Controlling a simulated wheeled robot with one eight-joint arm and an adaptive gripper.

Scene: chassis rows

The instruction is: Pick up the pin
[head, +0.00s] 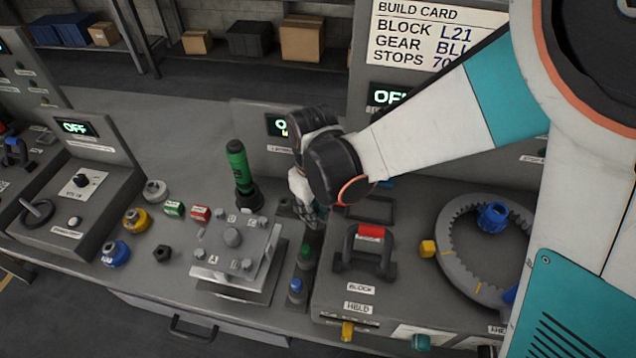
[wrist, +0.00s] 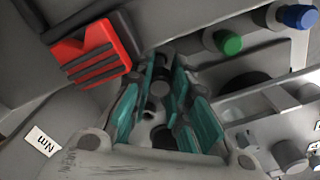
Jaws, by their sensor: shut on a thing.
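My gripper (head: 307,212) is low over the bench, between the silver plate fixture and the black clamp with a red top. In the wrist view its teal finger pads (wrist: 165,112) are closed in on a small grey, round-ended piece (wrist: 158,88), which seems to be the pin. The fingers hide most of it. In the head view the wrist and fingers cover the pin, and I cannot tell whether it is still seated in something.
The silver fixture (head: 233,262) with studs stands left, a green torch-like tool (head: 240,168) behind it. The black clamp (head: 366,255) is close on the right; its red top (wrist: 90,52) shows in the wrist view. A blue button (head: 296,288) and ring gear (head: 460,270) are near.

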